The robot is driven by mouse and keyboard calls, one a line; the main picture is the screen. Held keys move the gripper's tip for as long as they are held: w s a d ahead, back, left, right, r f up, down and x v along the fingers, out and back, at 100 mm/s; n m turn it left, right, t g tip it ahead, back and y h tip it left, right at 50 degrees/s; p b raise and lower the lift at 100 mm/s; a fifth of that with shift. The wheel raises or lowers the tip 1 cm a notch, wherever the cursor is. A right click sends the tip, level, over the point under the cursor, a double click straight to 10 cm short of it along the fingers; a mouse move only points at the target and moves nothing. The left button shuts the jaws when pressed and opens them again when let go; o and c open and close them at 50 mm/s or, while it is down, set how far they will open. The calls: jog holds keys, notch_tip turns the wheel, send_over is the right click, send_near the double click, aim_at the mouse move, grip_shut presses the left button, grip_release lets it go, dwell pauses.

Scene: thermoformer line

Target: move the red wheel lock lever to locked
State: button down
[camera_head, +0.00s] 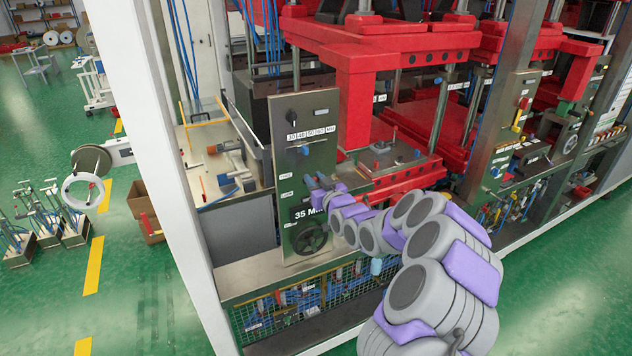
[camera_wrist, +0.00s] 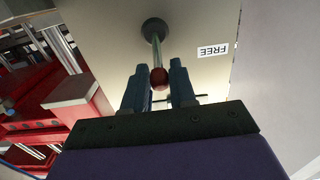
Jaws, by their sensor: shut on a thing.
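The red wheel lock lever shows in the wrist view as a red ball knob (camera_wrist: 158,79) on a metal rod, which runs to a dark round base on the panel. My gripper (camera_wrist: 158,75) has its two blue fingers on either side of the knob, shut on it. An upside-down FREE label (camera_wrist: 212,51) is to the right of the rod. In the head view my gripper (camera_head: 314,183) is at the panel (camera_head: 312,115), just right of two small labels. The lever is hidden there by the gripper. A dark handwheel (camera_head: 310,239) sits lower on the panel.
A black knob (camera_head: 292,115) and a blue-handled switch (camera_head: 305,150) sit higher on the panel. Red press frames (camera_head: 365,60) stand behind and to the right. A mesh-fronted shelf (camera_head: 255,320) is below. A white post (camera_head: 165,180) stands to the left.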

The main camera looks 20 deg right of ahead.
jog(key=shift+d, duration=0.1)
jog(key=shift+s+f+b, duration=0.25)
jog(key=shift+f+b, duration=0.1)
jog(key=shift+f, duration=0.1)
jog(key=shift+s+f+b, duration=0.2)
jog(key=shift+f+b, duration=0.1)
jog(key=shift+f, duration=0.25)
jog(key=shift+s+f+b, duration=0.15)
jog(key=shift+f+b, duration=0.4)
jog(key=shift+f, duration=0.35)
